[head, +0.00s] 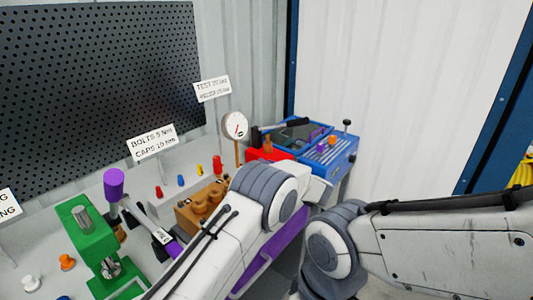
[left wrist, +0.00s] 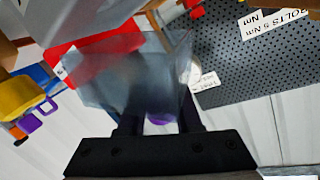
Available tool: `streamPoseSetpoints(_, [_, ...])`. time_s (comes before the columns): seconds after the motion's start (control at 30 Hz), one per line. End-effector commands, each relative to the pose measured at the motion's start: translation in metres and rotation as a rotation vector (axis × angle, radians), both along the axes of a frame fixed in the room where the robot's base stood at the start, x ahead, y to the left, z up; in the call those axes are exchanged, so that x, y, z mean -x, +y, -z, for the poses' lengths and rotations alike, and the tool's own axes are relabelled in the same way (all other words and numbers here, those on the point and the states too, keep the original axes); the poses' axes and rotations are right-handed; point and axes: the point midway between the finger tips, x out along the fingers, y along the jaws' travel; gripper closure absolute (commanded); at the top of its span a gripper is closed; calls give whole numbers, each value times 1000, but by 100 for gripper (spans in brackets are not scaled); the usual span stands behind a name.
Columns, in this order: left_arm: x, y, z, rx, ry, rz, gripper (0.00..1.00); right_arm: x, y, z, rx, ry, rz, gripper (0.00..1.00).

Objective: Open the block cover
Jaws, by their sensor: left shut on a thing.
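A smoky see-through panel, apparently the block cover (left wrist: 120,75), fills the middle of the left wrist view, blurred. My left gripper (left wrist: 158,100) is shut on it; its fingertips are partly hidden behind the panel. A red block (left wrist: 88,55) shows behind the panel. In the head view the red block (head: 262,154) sits on the far right part of the bench, partly hidden by my left arm. My left gripper is mostly hidden behind my own arm there, so the contact cannot be seen. My right gripper is outside both views.
A blue case (head: 335,158) with small parts stands at the right. A dial gauge (head: 235,126) stands behind the red block. Brown fittings (head: 200,203), a green press (head: 88,235) and a purple-handled tool (head: 114,183) are to the left. A pegboard (head: 90,90) is behind.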

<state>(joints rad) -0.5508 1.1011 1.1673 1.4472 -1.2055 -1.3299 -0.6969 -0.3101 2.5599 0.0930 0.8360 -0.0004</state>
Motion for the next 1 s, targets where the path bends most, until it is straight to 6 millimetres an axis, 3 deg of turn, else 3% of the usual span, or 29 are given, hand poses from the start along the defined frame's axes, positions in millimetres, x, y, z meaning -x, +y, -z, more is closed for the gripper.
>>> streamPoseSetpoints(0.03, [-1, -2, -5, -13, 19, 1, 100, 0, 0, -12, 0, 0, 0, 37])
streamPoseSetpoints(0.3, [-7, -6, -3, -69, 94, 0, 100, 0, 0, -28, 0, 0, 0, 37])
streamPoseSetpoints(0.87, [-9, -7, -1, -87, 118, 2, 100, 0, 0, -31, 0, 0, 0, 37])
streamPoseSetpoints(0.9, [-9, -7, -1, -87, 118, 2, 55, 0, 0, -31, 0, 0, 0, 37])
streamPoseSetpoints(0.97, [-9, -7, -1, -87, 118, 2, 37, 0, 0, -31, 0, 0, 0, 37])
streamPoseSetpoints(1.0, [-9, -7, -1, -86, 118, 1, 37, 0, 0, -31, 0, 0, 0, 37])
